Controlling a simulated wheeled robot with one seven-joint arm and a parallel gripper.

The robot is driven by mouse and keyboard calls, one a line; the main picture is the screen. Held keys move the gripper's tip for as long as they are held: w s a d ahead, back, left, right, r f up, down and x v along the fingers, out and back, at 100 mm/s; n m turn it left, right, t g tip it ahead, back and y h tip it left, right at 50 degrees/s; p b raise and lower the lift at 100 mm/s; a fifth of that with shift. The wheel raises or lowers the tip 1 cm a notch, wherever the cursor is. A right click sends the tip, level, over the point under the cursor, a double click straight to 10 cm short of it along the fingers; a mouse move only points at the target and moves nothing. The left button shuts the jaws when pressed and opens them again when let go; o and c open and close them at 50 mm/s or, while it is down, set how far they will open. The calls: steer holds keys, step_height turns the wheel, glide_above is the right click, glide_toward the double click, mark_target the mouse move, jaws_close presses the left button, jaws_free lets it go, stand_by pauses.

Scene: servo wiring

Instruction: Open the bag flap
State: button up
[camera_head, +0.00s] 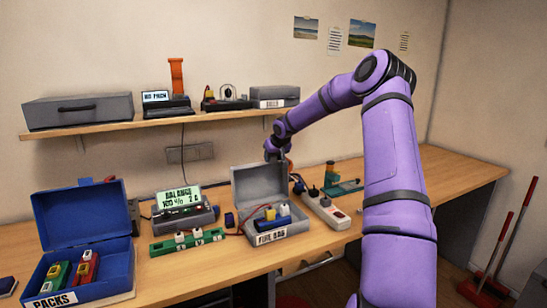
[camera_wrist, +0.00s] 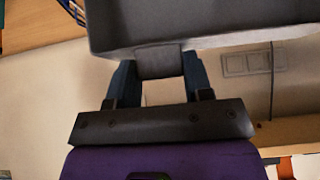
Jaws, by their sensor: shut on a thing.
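The grey fire bag (camera_head: 298,226), with its FIRE BAG label on the front, stands on the bench. Its flap (camera_head: 258,184) is raised and stands up at the back, leaving the inside open to view. My gripper (camera_head: 278,152) is at the top edge of the flap. In the wrist view the flap (camera_wrist: 200,28) fills the top, and my fingers are shut on its small tab (camera_wrist: 158,64).
A blue PACKS box (camera_head: 85,215) stands open at the left. A balance charger (camera_head: 183,207) and a green strip (camera_head: 187,242) lie left of the bag. A white power strip (camera_head: 322,207) is close at its right. A shelf (camera_head: 150,121) hangs above.

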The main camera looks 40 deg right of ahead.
steer(key=shift+s+a+f, duration=0.1)
steer(key=shift+f, duration=0.3)
steer(key=o, duration=1.3)
steer(key=shift+r, duration=0.15)
steer(key=v, duration=1)
steer(key=shift+s+r, duration=0.1)
steer(key=shift+r, duration=0.2)
